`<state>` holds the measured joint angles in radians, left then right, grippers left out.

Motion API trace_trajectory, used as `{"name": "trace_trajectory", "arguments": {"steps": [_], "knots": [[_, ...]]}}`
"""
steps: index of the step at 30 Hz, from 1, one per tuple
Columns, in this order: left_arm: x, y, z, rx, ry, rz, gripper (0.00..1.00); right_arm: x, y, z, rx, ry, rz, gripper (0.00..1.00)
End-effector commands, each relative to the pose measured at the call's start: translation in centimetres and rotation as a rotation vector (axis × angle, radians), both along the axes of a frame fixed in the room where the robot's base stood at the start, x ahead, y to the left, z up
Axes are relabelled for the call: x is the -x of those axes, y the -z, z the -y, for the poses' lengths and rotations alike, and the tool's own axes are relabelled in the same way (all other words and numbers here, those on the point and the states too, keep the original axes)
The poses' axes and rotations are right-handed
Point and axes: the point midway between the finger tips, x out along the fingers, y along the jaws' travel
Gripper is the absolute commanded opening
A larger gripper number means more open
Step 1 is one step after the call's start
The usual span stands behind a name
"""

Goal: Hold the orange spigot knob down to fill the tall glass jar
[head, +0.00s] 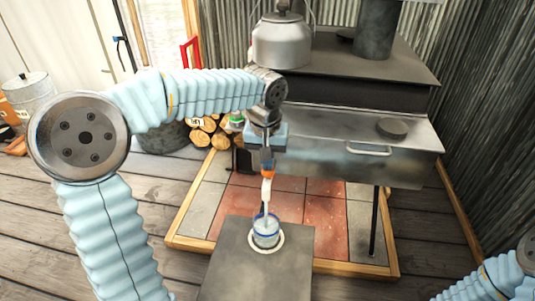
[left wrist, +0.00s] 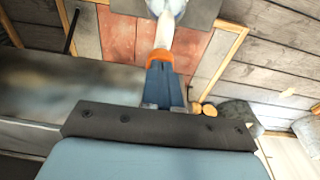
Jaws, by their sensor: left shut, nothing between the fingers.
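The glass jar (head: 266,231) stands upright on a pale round disc on the grey stand, with a bluish ring near its top. My left gripper (head: 268,163) points down above it, fingers shut with nothing between them. The orange knob (head: 268,174) is right at the fingertips; it also shows in the left wrist view (left wrist: 159,59). A whitish column (head: 266,192) runs from the orange part down toward the jar; I cannot tell spout from water. The jar shows partly at the top of the left wrist view (left wrist: 168,6). My right gripper is out of view.
The grey stand (head: 228,272) is in front of a tiled hearth (head: 325,212) with a wooden edge. Behind is a metal stove (head: 400,160) with a kettle (head: 281,42) on top. Firewood (head: 203,132) lies behind my left arm. Plank floor is open at left.

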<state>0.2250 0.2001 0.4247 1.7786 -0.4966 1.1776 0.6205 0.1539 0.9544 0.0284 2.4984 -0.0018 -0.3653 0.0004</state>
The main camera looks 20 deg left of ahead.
Motion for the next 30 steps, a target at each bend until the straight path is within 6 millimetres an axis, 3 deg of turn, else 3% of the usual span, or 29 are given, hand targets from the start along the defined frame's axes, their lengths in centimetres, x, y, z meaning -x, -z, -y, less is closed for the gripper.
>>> {"name": "trace_trajectory", "arguments": {"steps": [1,26,30], "knots": [[0.35,1.19,-0.23,-0.002,-0.003,-0.026,0.0,0.0,0.25,0.0,0.0,0.0,0.0,1.0],[0.35,1.17,-0.23,-0.002,-0.003,-0.026,0.0,0.0,0.22,0.0,0.0,0.0,0.0,1.0],[0.32,0.24,-0.31,-0.003,-0.003,-0.024,0.0,0.0,-0.55,-0.01,0.0,-0.001,0.0,1.0]]}}
